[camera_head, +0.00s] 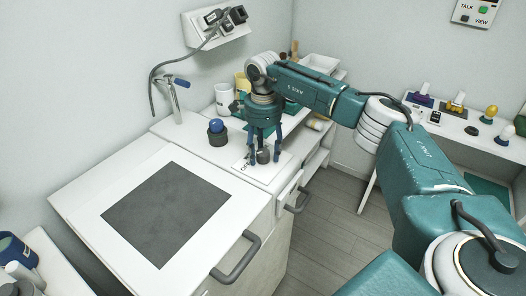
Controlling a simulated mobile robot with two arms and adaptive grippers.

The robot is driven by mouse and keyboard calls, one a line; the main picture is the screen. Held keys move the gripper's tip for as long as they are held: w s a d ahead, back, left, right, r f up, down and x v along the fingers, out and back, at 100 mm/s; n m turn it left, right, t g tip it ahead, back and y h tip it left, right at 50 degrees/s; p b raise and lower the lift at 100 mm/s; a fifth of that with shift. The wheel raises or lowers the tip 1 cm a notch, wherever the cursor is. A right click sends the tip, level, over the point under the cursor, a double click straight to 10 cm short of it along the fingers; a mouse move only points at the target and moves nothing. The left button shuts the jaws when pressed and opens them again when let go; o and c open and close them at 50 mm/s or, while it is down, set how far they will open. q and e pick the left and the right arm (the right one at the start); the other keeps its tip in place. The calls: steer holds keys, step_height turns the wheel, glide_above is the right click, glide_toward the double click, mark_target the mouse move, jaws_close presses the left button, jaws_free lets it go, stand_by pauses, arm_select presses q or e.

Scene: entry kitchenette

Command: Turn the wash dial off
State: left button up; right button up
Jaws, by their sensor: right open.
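A small dark knob, which appears to be the wash dial (263,156), sits on a white plate (246,167) with dark lettering on the counter. The lettering is too small to read surely, and so is the dial's setting. My right gripper (265,160) points down over the dial. Its fingers are open, one on each side of the knob. I cannot tell whether they touch it. My left gripper is not in view.
A black pot with a blue knob (217,132) stands left of my right gripper. A tap with a blue handle (174,98) rises behind it. A dark square panel (167,213) lies in the front counter. Grey handles (238,258) stick out along the front edge.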

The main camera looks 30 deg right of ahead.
mark_target(263, 151)
step_height(263, 151, up, 12)
stand_by(0.4)
steer(key=shift+f, duration=0.15)
stand_by(0.3)
